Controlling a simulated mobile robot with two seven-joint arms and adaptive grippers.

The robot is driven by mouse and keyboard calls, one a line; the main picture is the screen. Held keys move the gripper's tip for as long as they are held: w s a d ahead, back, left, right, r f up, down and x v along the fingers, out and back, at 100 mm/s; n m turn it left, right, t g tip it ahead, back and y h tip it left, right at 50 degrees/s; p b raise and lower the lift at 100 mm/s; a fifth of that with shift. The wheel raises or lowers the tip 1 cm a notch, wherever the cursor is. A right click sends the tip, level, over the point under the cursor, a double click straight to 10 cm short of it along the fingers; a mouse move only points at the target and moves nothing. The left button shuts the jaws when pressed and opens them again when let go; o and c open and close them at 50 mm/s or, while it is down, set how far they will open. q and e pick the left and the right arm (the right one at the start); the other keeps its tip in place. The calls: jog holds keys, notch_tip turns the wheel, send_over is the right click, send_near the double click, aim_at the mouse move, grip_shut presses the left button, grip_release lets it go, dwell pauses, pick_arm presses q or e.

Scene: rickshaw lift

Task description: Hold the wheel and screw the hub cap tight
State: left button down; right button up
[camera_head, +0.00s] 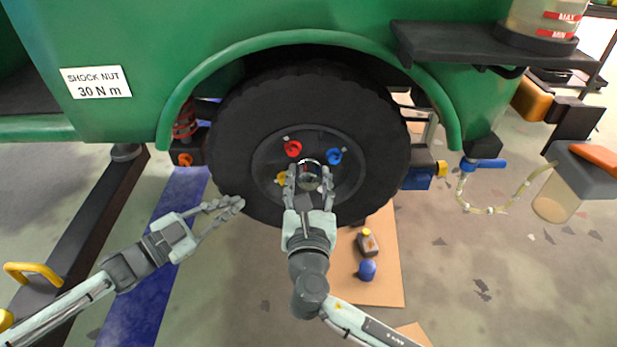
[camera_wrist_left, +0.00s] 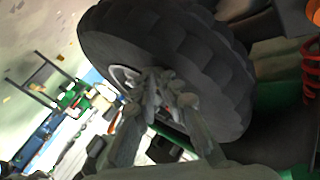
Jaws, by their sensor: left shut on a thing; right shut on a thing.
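The wheel (camera_head: 250,120) is a black tyre with a dark rim under the green wheel arch; its tyre also fills the upper part of the left wrist view (camera_wrist_left: 165,45). The round metallic hub cap (camera_head: 310,168) sits at the wheel's centre. My right gripper (camera_head: 309,178) is shut on the hub cap, with a finger on each side, and partly hides it. My left gripper (camera_head: 240,202) is shut on the wheel at the tyre's lower left edge; the exact contact is hard to see. Red (camera_head: 292,148), blue (camera_head: 334,156) and yellow (camera_head: 282,178) nuts surround the hub.
A tan board (camera_head: 380,285) lies below right of the wheel, bearing a blue ball-like item (camera_head: 367,270) and a dark bottle (camera_head: 367,242). A clear container with a hose (camera_head: 555,195) hangs at right. A dark beam with a yellow handle (camera_head: 30,270) is at left.

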jog(key=shift+m, duration=2.5)
jog(key=o, duration=1.2)
jog(key=s, duration=1.2)
jog(key=shift+r, duration=0.1)
jog(key=shift+c, duration=0.3)
